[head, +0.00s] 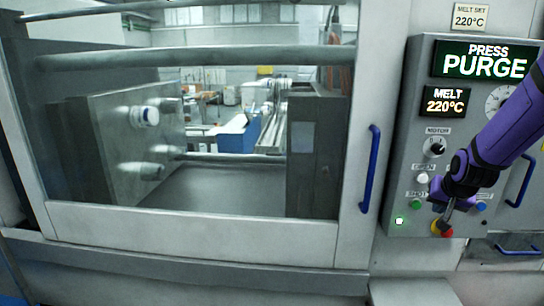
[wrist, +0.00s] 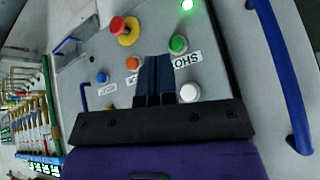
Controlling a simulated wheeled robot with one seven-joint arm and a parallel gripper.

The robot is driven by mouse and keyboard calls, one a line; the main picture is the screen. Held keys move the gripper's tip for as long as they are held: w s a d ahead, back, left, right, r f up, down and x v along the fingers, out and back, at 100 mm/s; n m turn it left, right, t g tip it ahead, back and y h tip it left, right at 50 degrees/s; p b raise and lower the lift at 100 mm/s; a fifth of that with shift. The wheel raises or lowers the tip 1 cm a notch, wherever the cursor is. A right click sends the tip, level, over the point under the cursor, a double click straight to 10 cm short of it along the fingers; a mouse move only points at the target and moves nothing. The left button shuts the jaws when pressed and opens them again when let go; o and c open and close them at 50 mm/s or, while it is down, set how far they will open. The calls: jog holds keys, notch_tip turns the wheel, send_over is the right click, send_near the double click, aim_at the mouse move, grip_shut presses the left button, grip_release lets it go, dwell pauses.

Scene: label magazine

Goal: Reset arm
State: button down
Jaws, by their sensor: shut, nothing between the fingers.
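My gripper (head: 446,222) is in front of the lower part of the grey control panel (head: 399,165), at the end of my purple arm, just above the red emergency button (head: 446,231) in the head view. In the wrist view my gripper (wrist: 156,58) is shut and empty, its dark fingers together over the panel. They point between the orange button (wrist: 132,63) and the green button (wrist: 178,44). The red button (wrist: 119,25) on its yellow base shows further off, with a white button (wrist: 190,92) close by. I cannot tell whether the fingertips touch the panel.
The panel displays (head: 485,61) read PRESS PURGE and MELT 220°C. A green lamp (head: 399,221) is lit. A blue door handle (head: 370,168) stands out left of the panel, another blue handle (head: 521,180) to the right. The press window (head: 210,185) is left.

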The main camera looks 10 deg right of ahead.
jog(key=s+a+r+n, duration=0.3)
jog(key=s+a+r, duration=0.1)
jog(key=a+r, duration=0.5)
jog(key=s+a+r+n+y, duration=0.1)
jog(key=s+a+r+n, duration=0.1)
jog(key=s+a, duration=0.4)
jog(key=s+a+r+n+g+y, duration=0.1)
jog(key=s+a+r, duration=0.4)
jog(key=s, duration=0.8)
jog(key=shift+s+a+r+n, duration=0.2)
jog(key=shift+a+n, duration=0.3)
jog(key=shift+a, duration=0.6)
jog(key=shift+w, duration=0.1)
